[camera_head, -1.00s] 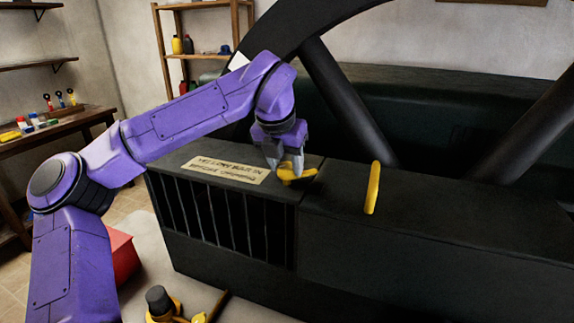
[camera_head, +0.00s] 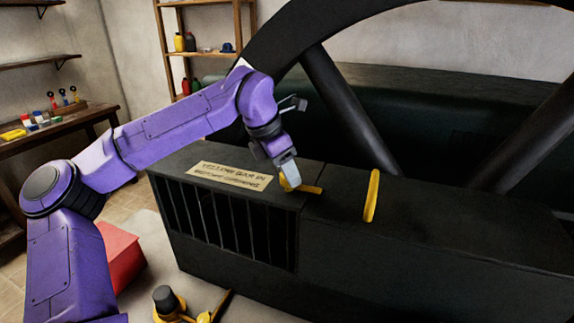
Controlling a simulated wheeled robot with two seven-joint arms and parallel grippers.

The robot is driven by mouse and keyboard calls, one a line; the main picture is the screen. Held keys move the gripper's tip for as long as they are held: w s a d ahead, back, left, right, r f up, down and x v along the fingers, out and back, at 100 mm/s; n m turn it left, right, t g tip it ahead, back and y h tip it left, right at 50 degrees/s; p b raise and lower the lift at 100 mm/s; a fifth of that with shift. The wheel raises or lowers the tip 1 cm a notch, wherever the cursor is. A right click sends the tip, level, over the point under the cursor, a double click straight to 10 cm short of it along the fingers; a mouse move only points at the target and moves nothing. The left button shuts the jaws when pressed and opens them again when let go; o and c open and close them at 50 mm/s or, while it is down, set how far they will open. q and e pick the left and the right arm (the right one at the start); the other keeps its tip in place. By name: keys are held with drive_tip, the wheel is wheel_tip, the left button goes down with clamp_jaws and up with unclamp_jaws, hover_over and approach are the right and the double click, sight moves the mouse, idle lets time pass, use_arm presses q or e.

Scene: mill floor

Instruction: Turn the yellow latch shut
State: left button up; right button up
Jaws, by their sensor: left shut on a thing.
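The yellow latch (camera_head: 308,189) sits on top of the black machine housing, near the seam beside the slatted section. Its free end points right, across the seam. My left gripper (camera_head: 288,181) comes down onto the latch's left part and is shut on it. The gripper hides part of the latch's left end. My right gripper is not in view.
The large black wheel's spoke (camera_head: 345,110) rises behind. A red box (camera_head: 118,255) is on the floor, lower left.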

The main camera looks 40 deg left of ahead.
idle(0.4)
use_arm(q)
drive_tip(key=o, duration=1.1)
drive_tip(key=shift+c, duration=0.2)
drive_tip(key=b+v, duration=0.1)
drive_tip(key=v, duration=0.9)
drive_tip(key=shift+a+r, duration=0.15)
drive_tip(key=shift+r, duration=0.05)
drive_tip(key=shift+s+r, duration=0.1)
